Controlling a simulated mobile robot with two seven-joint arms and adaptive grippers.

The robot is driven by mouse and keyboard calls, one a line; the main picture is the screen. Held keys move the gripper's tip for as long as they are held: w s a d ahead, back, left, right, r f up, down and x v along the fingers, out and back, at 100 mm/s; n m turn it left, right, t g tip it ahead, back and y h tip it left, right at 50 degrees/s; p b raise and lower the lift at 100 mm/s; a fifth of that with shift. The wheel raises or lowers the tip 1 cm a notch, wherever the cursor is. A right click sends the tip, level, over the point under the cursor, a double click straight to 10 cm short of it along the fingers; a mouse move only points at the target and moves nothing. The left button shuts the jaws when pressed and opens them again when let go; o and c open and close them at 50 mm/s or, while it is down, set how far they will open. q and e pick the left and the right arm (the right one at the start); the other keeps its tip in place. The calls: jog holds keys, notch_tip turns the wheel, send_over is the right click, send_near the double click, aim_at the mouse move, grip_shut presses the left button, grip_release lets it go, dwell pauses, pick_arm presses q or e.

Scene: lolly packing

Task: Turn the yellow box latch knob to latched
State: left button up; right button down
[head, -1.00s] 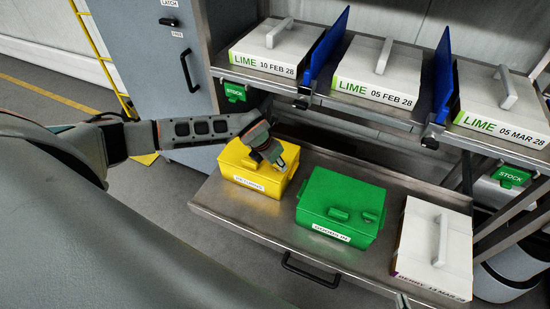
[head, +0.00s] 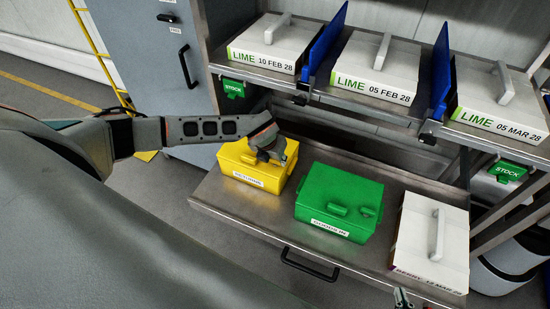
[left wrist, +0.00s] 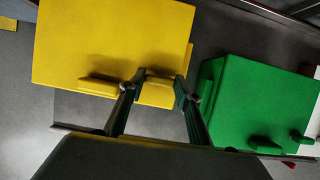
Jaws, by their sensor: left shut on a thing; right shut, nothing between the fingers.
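The yellow box (head: 240,172) stands on the steel shelf, left of the green box. My left gripper (head: 266,158) is over its lid, and the wrist hides the fingers in the head view. In the left wrist view the yellow box (left wrist: 110,45) fills the upper left. There my left gripper (left wrist: 160,85) is shut with its fingers on both sides of the yellow latch knob (left wrist: 157,95). A separate yellow raised bar (left wrist: 98,88) lies left of the fingers. My right gripper (head: 402,298) shows only partly at the bottom edge, shut and empty.
The green box (head: 320,195) stands close right of the yellow one. A white box (head: 420,250) stands further right. The shelf (head: 230,212) has bare metal in front. An upper shelf with white LIME boxes (head: 372,68) and blue dividers (head: 324,42) overhangs behind.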

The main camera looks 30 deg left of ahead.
pick_arm(q)
jog(key=o, duration=1.1)
jog(key=v, duration=1.2)
jog(key=shift+w+a, duration=0.1)
